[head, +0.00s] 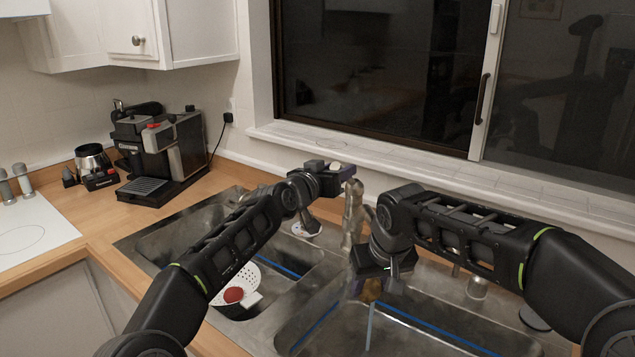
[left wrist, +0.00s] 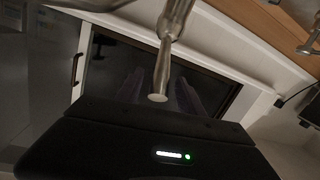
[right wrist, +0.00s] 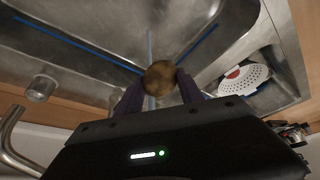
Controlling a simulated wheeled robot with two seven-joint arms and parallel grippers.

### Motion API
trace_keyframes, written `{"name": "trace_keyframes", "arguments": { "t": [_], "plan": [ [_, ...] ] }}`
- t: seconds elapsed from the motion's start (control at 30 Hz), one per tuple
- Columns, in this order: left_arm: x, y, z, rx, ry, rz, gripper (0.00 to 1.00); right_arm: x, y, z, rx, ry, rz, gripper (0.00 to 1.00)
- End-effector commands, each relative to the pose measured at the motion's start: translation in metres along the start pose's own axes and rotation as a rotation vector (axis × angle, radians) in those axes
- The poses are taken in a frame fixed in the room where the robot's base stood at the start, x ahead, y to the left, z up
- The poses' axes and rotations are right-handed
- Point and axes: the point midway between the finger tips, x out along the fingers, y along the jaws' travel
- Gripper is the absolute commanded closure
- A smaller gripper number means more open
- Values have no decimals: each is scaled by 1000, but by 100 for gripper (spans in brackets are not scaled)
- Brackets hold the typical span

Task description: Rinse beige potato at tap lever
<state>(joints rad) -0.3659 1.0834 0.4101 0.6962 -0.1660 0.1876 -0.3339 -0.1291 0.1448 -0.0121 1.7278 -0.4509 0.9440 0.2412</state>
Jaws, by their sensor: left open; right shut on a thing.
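The beige potato (right wrist: 160,77) is between the purple fingers of my right gripper (right wrist: 157,88), which is shut on it. In the head view, my right gripper (head: 373,283) holds the potato (head: 371,290) over the right sink basin. A thin pale blue streak (head: 369,325), apparently water, runs below it. The metal tap (head: 352,210) stands behind the sink. My left gripper (head: 345,173) is open and empty beside the top of the tap. In the left wrist view, a metal rod (left wrist: 167,55), apparently the tap lever, ends close to its fingers; contact is unclear.
A coffee machine (head: 160,155) stands on the wooden counter at the left. The window sill (head: 450,170) runs behind the tap.

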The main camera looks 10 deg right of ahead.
Motion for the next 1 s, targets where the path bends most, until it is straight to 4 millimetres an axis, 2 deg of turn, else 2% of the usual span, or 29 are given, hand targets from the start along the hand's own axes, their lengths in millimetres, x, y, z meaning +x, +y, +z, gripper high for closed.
{"name": "trace_keyframes", "arguments": {
  "t": [0.27, 0.7, 1.0],
  "plan": [
    [-31, -2, -1, 2, 0, -2, 55, 0, 0, 0, 0, 1, 0, 100],
    [-100, -2, 1, 1, -1, -3, 55, 0, 0, 0, 0, 1, 0, 100],
    [-111, 0, 2, 1, -2, -1, 55, 0, 0, 0, 0, 1, 0, 100]
  ]
}}
